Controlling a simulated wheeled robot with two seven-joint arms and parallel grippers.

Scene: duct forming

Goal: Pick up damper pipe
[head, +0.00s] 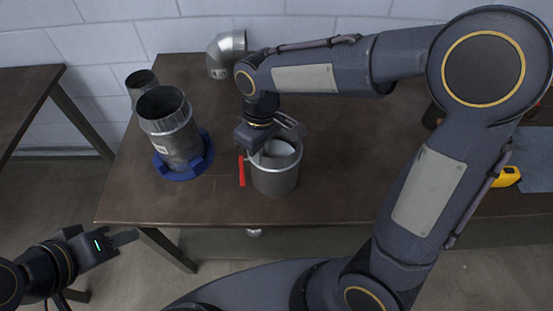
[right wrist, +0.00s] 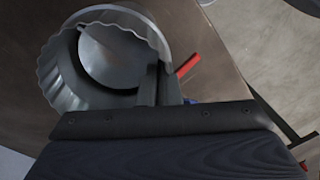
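The damper pipe (head: 274,180) is a short grey metal pipe with a red handle (head: 242,171) on its left side. It stands upright on the brown table, near the front edge. In the right wrist view the damper pipe (right wrist: 62,75) shows its ribbed wall and the round damper plate (right wrist: 115,55) inside. My right gripper (right wrist: 160,85) is at the pipe's rim beside the handle, its fingers close together and seemingly shut on the wall. My left gripper (head: 125,238) is empty, off the table's front left; its finger gap is not clear.
A larger pipe (head: 178,140) stands in a blue ring base (head: 183,170) at the left, with a smaller pipe (head: 141,82) behind it. A metal elbow (head: 227,55) lies at the back. A yellow tape measure (head: 507,176) is at the right. The table's front left is clear.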

